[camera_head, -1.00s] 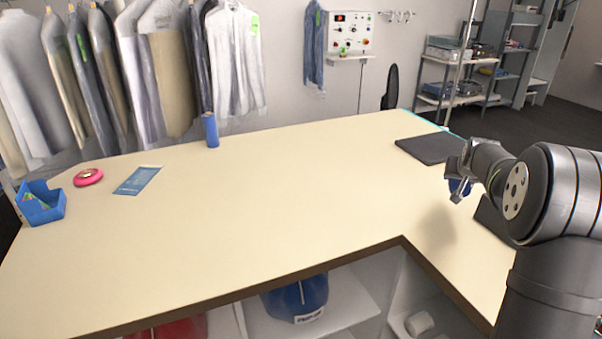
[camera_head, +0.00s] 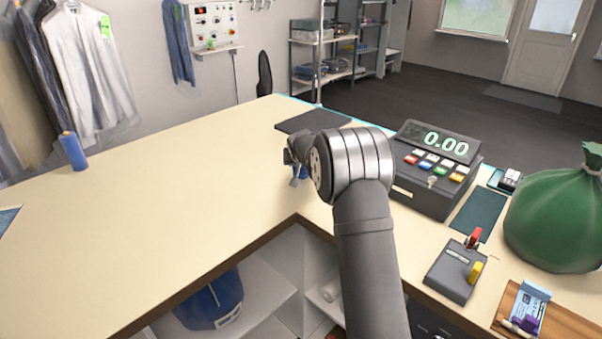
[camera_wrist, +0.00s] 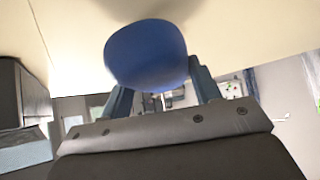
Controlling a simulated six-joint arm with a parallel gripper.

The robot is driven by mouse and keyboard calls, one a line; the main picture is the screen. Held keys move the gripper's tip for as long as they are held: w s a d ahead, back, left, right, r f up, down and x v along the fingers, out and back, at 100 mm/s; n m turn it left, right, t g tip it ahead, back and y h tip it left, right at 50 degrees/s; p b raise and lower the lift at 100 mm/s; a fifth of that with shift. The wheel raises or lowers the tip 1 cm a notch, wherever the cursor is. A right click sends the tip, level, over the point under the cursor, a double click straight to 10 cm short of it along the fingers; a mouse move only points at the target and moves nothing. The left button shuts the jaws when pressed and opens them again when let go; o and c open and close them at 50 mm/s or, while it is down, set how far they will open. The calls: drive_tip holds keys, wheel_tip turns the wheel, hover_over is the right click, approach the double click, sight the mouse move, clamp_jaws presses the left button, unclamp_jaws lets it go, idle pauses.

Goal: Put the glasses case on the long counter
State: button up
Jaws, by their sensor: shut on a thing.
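My gripper (camera_head: 294,174) is shut on a rounded blue object, the glasses case (camera_wrist: 146,54). In the head view only a small blue part of the case (camera_head: 303,173) shows beside the jaws; my wrist and forearm hide the rest. In the wrist view the two fingers reach up to the case, which hides their tips. The case appears to be held over the cream counter (camera_head: 180,175), near its inner corner; the exact height is hard to tell. The counter's long stretch runs left and is largely bare.
A dark flat mat (camera_head: 312,120) lies behind my gripper. A blue roll (camera_head: 73,151) stands at the far left edge.

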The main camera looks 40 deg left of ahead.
drive_tip(key=shift+f, duration=1.95)
drive_tip(key=shift+f, duration=0.2)
drive_tip(key=o, duration=1.1)
drive_tip(key=shift+r, duration=0.1)
drive_tip(key=shift+r, duration=0.15)
drive_tip(key=v, duration=1.2)
